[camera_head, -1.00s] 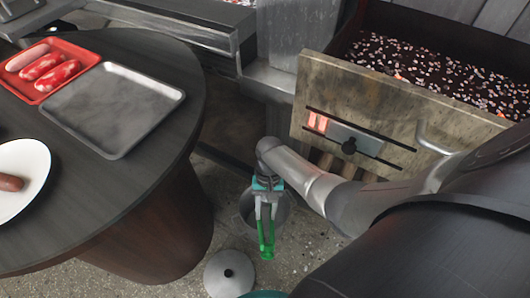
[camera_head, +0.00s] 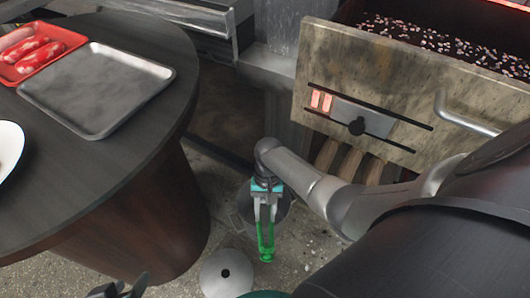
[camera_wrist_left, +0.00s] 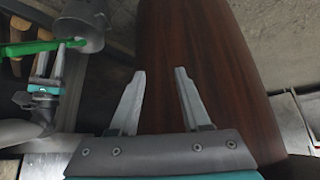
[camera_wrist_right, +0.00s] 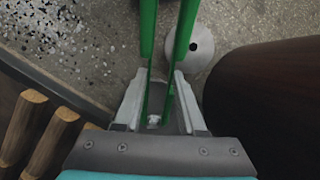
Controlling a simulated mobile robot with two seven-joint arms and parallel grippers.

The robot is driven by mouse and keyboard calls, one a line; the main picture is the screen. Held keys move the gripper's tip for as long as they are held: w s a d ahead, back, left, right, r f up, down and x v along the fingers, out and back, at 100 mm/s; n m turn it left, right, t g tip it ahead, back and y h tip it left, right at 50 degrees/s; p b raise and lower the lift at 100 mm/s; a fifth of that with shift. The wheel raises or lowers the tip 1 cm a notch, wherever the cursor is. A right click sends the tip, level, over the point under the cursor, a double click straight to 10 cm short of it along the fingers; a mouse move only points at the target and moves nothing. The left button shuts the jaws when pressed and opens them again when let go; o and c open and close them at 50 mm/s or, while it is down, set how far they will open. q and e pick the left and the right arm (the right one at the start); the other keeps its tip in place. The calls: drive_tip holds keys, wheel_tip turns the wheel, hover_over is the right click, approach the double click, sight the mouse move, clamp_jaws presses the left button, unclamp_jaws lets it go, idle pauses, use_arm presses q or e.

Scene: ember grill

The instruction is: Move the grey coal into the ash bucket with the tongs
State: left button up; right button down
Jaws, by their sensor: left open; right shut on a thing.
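My right gripper (camera_head: 266,224) is shut on the green tongs (camera_head: 266,240), which point down over the grey ash bucket (camera_head: 284,212). The tongs' two arms (camera_wrist_right: 147,30) also show in the right wrist view. A small pale lump (camera_wrist_right: 154,121) shows between the tong arms there, apparently inside the bucket; I cannot tell if it is the grey coal. My left gripper (camera_head: 120,290) is at the bottom edge of the head view. It is open and empty in the left wrist view (camera_wrist_left: 160,90), in front of the brown table base. The bucket (camera_wrist_left: 88,28) is at its upper left.
A round grey lid (camera_head: 226,272) lies on the floor by the bucket. The dark round table (camera_head: 140,150) holds a metal tray (camera_head: 98,90) and a red tray (camera_head: 70,38) of sausages. The grill (camera_head: 350,75) with scattered embers (camera_head: 440,42) stands at the right.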

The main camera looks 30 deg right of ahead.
use_arm(q)
drive_tip(key=shift+w+d+t+h+b, duration=0.35)
drive_tip(key=shift+w+d+t, duration=0.2)
drive_tip(key=shift+d, duration=0.2)
drive_tip(key=shift+w+d+t+h+b, duration=0.2)
drive_tip(key=shift+w+d+t+h, duration=0.25)
drive_tip(key=shift+d+t, duration=0.25)
drive_tip(key=shift+w+d+t+h+b, duration=0.3)
drive_tip(key=shift+w+d+t, duration=0.2)
drive_tip(key=shift+d, duration=0.3)
use_arm(e)
drive_tip(key=shift+f, duration=0.9)
drive_tip(key=c, duration=0.6)
unclamp_jaws()
drive_tip(key=shift+c, duration=0.2)
use_arm(q)
drive_tip(key=shift+a, duration=0.1)
use_arm(e)
drive_tip(key=shift+r, duration=0.1)
